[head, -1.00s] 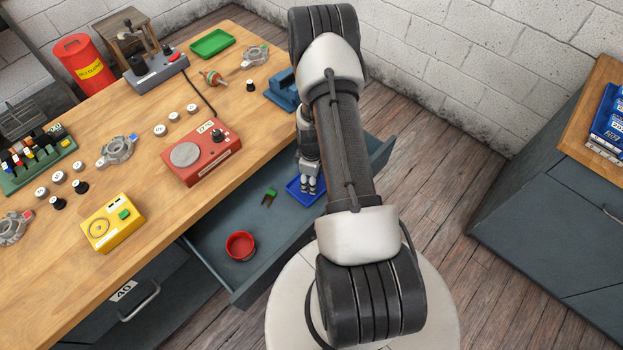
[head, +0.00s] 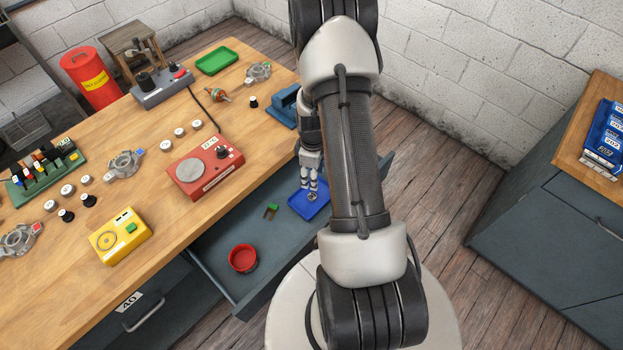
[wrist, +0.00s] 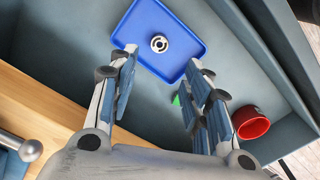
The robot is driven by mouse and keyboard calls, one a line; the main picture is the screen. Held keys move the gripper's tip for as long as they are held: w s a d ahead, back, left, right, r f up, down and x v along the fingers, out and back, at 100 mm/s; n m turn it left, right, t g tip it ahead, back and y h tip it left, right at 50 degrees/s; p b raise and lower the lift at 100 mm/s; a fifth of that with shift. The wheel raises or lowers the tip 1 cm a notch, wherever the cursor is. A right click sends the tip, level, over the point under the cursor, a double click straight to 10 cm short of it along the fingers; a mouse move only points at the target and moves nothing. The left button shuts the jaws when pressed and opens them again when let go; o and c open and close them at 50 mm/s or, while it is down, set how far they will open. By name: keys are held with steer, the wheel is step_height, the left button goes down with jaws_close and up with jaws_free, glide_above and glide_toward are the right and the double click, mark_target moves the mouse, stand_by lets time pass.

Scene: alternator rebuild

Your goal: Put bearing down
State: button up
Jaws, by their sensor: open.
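The bearing (wrist: 160,43) is a small metal ring with a dark centre, lying on the blue tray (wrist: 140,50) in the open drawer. In the head view the bearing (head: 311,196) shows just below my fingertips, on the blue tray (head: 300,207). My gripper (head: 310,184) is above the tray, its fingers pointing down. In the wrist view my gripper (wrist: 160,75) is open, with nothing between its fingers, and the bearing lies beyond the fingertips, apart from them.
The drawer (head: 222,240) also holds a red round bowl (head: 242,258) and a small green part (head: 271,211). The workbench (head: 165,232) beside it carries a red device (head: 205,170), a yellow device (head: 120,238) and a blue fixture (head: 284,105). Bare drawer floor lies around the bowl.

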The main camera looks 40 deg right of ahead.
steer(key=a+r+m+t, duration=0.1)
steer(key=a+r, duration=0.5)
steer(key=r, duration=0.7)
steer(key=a+r+m+t, duration=0.15)
steer(key=a+r, duration=0.45)
steer(key=r, duration=0.6)
steer(key=s+a+r+m+t, duration=0.2)
steer(key=s+a+r+m, duration=0.1)
steer(key=s+a+r, duration=0.8)
steer(key=s+r, duration=0.1)
steer(key=s, duration=0.2)
steer(key=shift+s+a+m, duration=0.3)
steer(key=shift+s+m, duration=0.05)
steer(key=shift+f+b, duration=0.25)
steer(key=shift+b, duration=0.1)
